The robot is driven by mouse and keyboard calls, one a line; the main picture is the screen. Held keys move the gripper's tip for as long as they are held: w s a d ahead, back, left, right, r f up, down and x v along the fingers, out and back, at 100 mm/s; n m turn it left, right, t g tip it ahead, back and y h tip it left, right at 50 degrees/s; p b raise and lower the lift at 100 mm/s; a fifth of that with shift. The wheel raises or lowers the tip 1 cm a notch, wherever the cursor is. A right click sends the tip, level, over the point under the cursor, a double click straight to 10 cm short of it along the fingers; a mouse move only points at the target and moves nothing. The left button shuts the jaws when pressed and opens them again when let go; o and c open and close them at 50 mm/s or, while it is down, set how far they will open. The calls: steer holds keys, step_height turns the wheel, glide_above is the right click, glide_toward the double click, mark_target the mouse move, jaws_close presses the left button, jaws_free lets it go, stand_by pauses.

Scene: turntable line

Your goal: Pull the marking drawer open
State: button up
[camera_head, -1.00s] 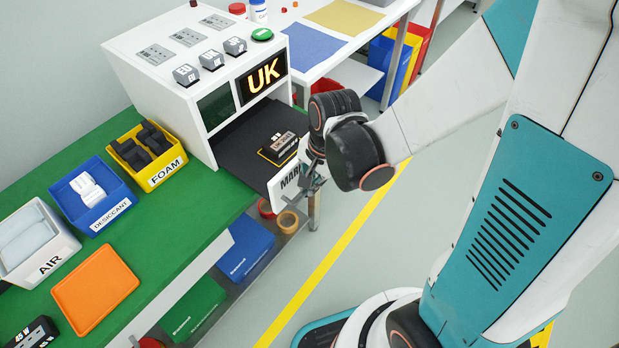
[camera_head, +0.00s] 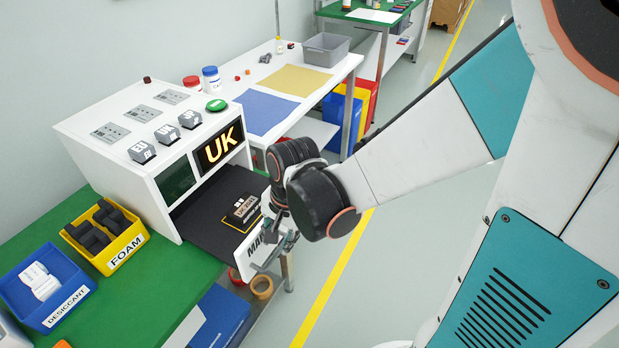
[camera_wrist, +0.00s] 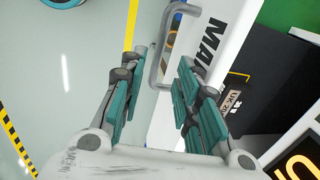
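The marking drawer (camera_head: 254,244) stands pulled out from the white machine (camera_head: 149,187). Its white front with black lettering also shows in the wrist view (camera_wrist: 212,62). My gripper (camera_head: 277,256) is at the drawer front. In the wrist view my gripper's teal fingers (camera_wrist: 163,75) are apart, with a gap on both sides of the grey bar handle (camera_wrist: 162,45). The handle lies between the fingertips or just past them; I cannot tell which. Part of the drawer front is hidden behind my wrist in the head view.
A lit UK display (camera_head: 219,147) is above the drawer. A yellow foam bin (camera_head: 118,256) and a blue desiccant bin (camera_head: 52,318) stand on the green bench (camera_head: 160,290). Tape rolls (camera_head: 261,286) lie on a lower shelf. The floor (camera_head: 390,260) before the drawer is clear.

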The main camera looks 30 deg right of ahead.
step_height(320, 180, up, 8)
steer(key=s, duration=0.2)
steer(key=shift+d+r, duration=0.25)
steer(key=shift+d, duration=0.2)
steer(key=s+d+r+n+t, duration=0.2)
steer(key=r+n, duration=0.1)
steer(key=n, duration=0.2)
steer(key=s+d+r+n+t+h, duration=0.1)
steer(key=s+r+n+t, duration=0.1)
steer(key=n, duration=0.4)
steer(key=shift+d+r+t, duration=0.35)
steer(key=shift+r+t, duration=0.35)
steer(key=shift+r, duration=0.3)
